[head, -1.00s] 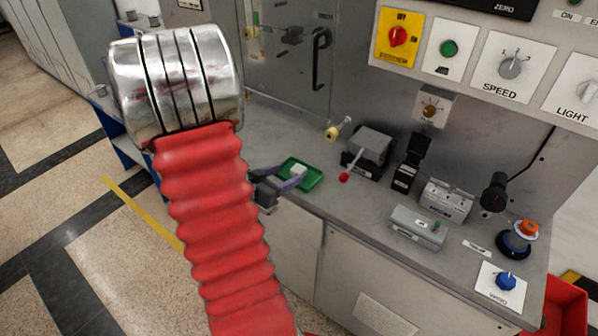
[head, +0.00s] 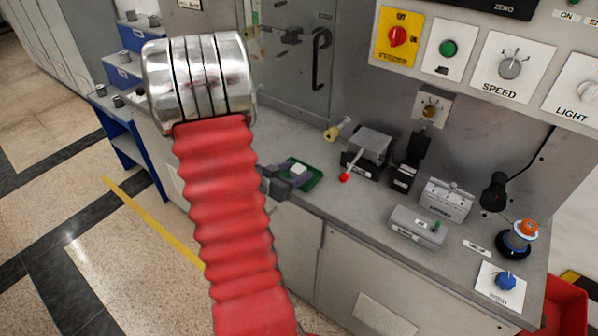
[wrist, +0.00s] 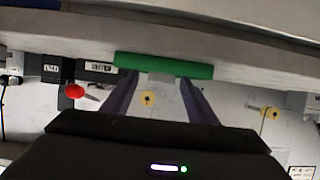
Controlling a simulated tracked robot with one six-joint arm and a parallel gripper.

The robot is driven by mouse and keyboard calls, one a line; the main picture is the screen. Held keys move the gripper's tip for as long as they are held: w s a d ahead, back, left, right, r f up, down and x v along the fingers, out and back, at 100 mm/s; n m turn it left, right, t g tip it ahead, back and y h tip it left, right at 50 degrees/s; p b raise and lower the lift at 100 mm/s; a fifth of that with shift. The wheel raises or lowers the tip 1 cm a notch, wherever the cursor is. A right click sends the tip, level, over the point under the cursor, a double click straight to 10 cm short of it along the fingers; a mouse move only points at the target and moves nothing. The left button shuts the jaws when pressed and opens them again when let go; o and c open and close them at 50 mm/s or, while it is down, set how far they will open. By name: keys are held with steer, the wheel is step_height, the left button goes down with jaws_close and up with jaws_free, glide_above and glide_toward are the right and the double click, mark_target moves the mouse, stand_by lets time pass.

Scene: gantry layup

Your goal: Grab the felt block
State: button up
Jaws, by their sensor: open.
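The felt block (head: 299,168) is small and pale, and sits in a green tray (head: 317,179) on the bench. In the wrist view the pale block (wrist: 160,78) shows against the green tray edge (wrist: 190,69), between the two purple fingers. My gripper (wrist: 158,84) is open, with one finger to each side of the block in that view. In the head view my gripper (head: 294,181) is at the near left side of the tray, its fingers partly hidden. I cannot tell whether the fingers touch the block or tray.
A device with a red-knobbed lever (head: 370,146) stands right of the tray, with a black clamp-like device (head: 408,165) and grey boxes (head: 418,226) beyond. A yellow-ended knob (head: 332,134) projects behind the tray. The bench front edge runs just in front of the tray.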

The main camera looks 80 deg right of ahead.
steer(key=shift+c, duration=0.4)
steer(key=c, duration=1)
steer(key=shift+r, duration=0.1)
steer(key=shift+r, duration=4.9)
